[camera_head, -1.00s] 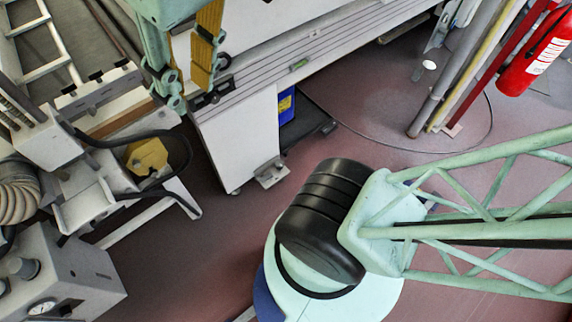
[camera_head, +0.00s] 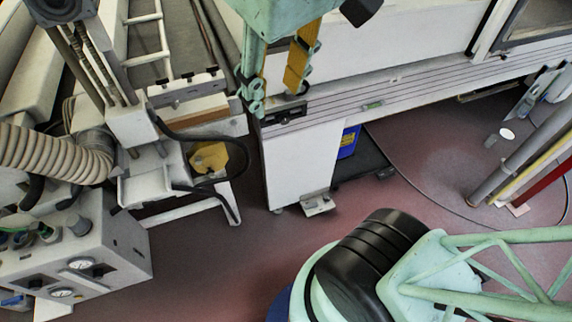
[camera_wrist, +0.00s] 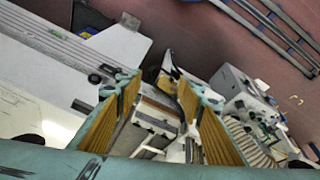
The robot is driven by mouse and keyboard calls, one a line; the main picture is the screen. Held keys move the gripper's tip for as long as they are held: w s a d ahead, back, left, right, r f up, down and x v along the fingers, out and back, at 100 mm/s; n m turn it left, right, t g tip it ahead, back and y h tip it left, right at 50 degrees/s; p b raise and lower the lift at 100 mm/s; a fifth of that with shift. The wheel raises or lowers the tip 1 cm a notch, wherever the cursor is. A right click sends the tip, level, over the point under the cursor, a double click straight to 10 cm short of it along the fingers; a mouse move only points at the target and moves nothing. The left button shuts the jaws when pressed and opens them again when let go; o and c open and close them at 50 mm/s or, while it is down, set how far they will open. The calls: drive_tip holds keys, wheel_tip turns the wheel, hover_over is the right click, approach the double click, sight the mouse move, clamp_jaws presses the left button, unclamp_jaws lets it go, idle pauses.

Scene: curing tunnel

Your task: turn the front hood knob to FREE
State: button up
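My gripper (camera_head: 274,101) is green with yellow finger pads. It is open and empty, with its fingers pointing down beside the front face of the white machine (camera_head: 400,65). A small black fitting (camera_head: 284,117) sits on the machine's grey rail, just below the fingertips in the head view. It may be the front hood knob, but its markings are too small to read. In the wrist view both fingers of my gripper (camera_wrist: 163,87) show apart, with a dark fitting (camera_wrist: 97,78) outside the left finger. I cannot tell whether the gripper touches anything.
Left of the gripper stand a grey unit with a black cable (camera_head: 200,137), a ribbed hose (camera_head: 50,150) and a control box with gauges (camera_head: 100,250). Grey and yellow pipes (camera_head: 530,150) stand at right. The reddish floor (camera_head: 200,265) is mostly open in front.

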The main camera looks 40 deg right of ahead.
drive_tip(key=w+d+n+h+p, duration=0.25)
drive_tip(key=w+d, duration=0.25)
drive_tip(key=w, duration=0.6)
drive_tip(key=w+d+n+h+p, duration=0.25)
drive_tip(key=w+d, duration=0.35)
drive_tip(key=w, duration=0.5)
drive_tip(key=w+f+n+p, duration=0.3)
drive_tip(key=w+f, duration=0.3)
drive_tip(key=w, duration=0.3)
drive_tip(key=w+f+n+p, duration=0.2)
drive_tip(key=w+f+n, duration=0.3)
drive_tip(key=w, duration=0.3)
drive_tip(key=shift+w+d+f+p, duration=0.25)
drive_tip(key=shift+w+f+p, duration=0.15)
drive_tip(key=shift+f, duration=0.15)
drive_tip(key=shift+d+f, duration=0.1)
drive_tip(key=shift+f, duration=0.05)
drive_tip(key=shift+b+x, duration=0.45)
drive_tip(key=shift+x, duration=6.25)
drive_tip(key=shift+w, duration=0.15)
